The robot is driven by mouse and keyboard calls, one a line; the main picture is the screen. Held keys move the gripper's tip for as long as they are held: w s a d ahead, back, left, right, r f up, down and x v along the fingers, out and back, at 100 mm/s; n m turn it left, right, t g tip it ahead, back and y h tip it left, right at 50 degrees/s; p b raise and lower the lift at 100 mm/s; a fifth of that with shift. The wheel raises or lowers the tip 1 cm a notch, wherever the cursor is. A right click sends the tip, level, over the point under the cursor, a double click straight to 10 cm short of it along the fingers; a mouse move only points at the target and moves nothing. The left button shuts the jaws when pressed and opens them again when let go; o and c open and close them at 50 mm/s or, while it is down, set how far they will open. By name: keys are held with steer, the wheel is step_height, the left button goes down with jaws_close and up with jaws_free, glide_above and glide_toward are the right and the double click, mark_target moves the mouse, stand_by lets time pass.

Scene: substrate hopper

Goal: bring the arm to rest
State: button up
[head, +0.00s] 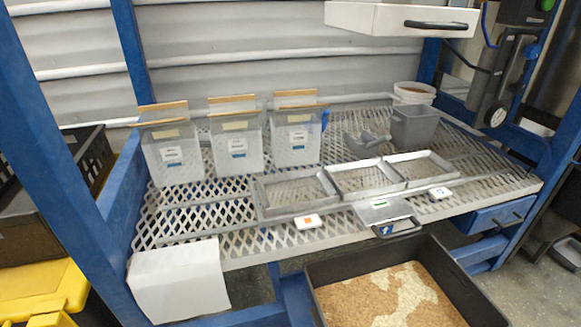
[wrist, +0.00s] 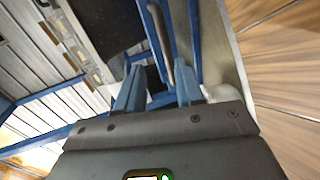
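My gripper (wrist: 158,72) shows in the wrist view with its two blue-grey fingers apart. Nothing is visibly held between them. Past the fingertips are blue frame bars and a grey curved bar, apart from the fingers as far as I can tell. My arm and gripper do not show in the head view.
A mesh bench (head: 200,215) carries three clear bins with wooden-edged lids, three shallow trays (head: 365,178), a grey scoop (head: 366,143), a grey tub (head: 413,126) and a white bucket (head: 414,92). A black substrate box (head: 462,290) stands below in front. A white drawer (head: 400,18) overhangs.

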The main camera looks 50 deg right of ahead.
steer(key=w+d+r+m+t+y, duration=0.1)
steer(key=w+r+m+y, duration=0.2)
steer(key=r, duration=0.9)
steer(key=w+d+r+m+y, duration=0.1)
steer(key=w+r+m+y, duration=0.2)
steer(key=r, duration=0.8)
steer(key=w+d+r+m+t+y, duration=0.1)
steer(key=w+r+m+y, duration=0.2)
steer(key=r, duration=0.9)
step_height(320, 180, up, 30)
steer(key=m+p, duration=0.1)
steer(key=p, duration=2.8)
steer(key=shift+s+a+m+h+p, duration=0.15)
steer(key=shift+a+m+h+p, duration=0.15)
steer(key=shift+h+p, duration=0.1)
